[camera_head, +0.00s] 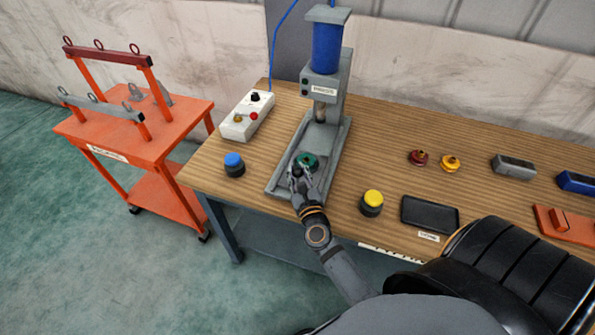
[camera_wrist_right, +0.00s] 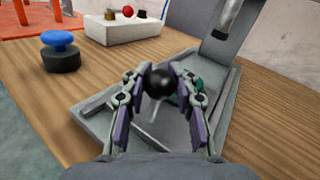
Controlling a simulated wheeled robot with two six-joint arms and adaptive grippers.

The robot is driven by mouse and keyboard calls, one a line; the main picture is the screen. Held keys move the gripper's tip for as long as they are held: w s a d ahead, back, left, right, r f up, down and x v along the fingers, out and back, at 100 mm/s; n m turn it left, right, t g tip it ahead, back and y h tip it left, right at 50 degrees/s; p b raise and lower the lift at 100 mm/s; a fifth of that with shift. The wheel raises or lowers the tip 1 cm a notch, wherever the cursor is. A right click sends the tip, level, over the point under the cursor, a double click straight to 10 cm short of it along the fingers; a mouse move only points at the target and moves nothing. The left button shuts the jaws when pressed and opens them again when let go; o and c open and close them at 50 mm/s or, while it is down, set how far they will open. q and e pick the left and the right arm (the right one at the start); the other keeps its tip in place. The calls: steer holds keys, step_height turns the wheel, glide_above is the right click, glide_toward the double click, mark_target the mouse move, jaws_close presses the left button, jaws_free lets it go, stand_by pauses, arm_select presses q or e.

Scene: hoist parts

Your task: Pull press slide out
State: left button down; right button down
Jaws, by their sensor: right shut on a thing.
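The press (camera_head: 326,85) stands at the back of the wooden table, with a blue cylinder on top and a grey channel-like base (camera_head: 341,137) running toward me. A round green part (camera_head: 308,158) sits near the front of this base; in the wrist view it is mostly hidden behind a finger. My right gripper (camera_head: 301,172) is over the front end of the base. In the wrist view, its fingers (camera_wrist_right: 158,88) are closed around a black ball knob (camera_wrist_right: 160,80) above the grey slide plate (camera_wrist_right: 165,128). The slide's exact extent is hard to tell. My left gripper is not in view.
A blue button (camera_head: 234,161) and a control box (camera_head: 246,118) stand left of the press. A yellow button (camera_head: 372,200) and a black tray (camera_head: 430,214) are to its right. Red and yellow parts lie farther right. An orange cart (camera_head: 132,133) stands left of the table.

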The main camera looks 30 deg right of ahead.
steer(key=c, duration=1)
jaws_free()
steer(key=shift+s+d+f, duration=0.1)
steer(key=shift+s, duration=0.2)
steer(key=v, duration=0.7)
steer(key=shift+s, duration=0.1)
